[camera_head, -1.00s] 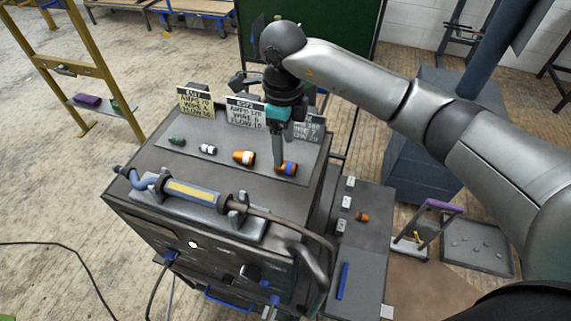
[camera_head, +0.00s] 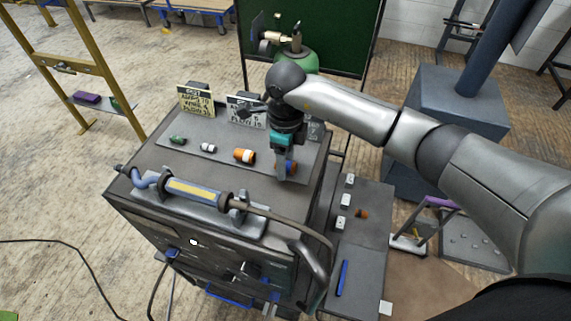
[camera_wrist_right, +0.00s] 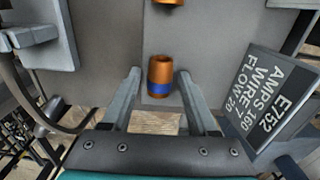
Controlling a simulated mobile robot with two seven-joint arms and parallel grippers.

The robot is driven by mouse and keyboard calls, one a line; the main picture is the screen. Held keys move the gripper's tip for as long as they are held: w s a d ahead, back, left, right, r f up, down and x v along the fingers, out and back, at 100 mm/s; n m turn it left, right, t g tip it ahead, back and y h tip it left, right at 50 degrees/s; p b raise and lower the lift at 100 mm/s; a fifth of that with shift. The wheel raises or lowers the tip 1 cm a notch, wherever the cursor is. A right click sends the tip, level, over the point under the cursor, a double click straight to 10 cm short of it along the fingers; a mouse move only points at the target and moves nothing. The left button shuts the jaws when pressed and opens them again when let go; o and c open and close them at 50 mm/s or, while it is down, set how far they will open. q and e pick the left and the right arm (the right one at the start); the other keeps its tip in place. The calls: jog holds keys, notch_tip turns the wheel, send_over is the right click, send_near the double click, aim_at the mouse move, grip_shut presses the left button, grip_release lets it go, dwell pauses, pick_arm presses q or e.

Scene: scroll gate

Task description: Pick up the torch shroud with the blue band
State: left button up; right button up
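The torch shroud with the blue band (camera_head: 292,167) is an orange-copper tube on the grey plate (camera_head: 221,157) on top of the welding cart. In the right wrist view the shroud (camera_wrist_right: 160,76) lies between the fingertips, with a gap on each side. My right gripper (camera_head: 286,172) points down over it, open, and one finger hides part of the shroud in the head view. It also shows in the right wrist view (camera_wrist_right: 160,77). My left gripper is not in view.
An orange shroud with a white band (camera_head: 245,156), a white one (camera_head: 208,147) and a green one (camera_head: 178,140) lie to the left on the plate. Sign cards (camera_head: 196,101) stand behind. A torch (camera_head: 193,192) lies across the cart's front.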

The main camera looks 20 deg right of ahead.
grip_shut()
dwell(0.6)
notch_tip(320, 180, up, 20)
jog(key=shift+b, duration=0.3)
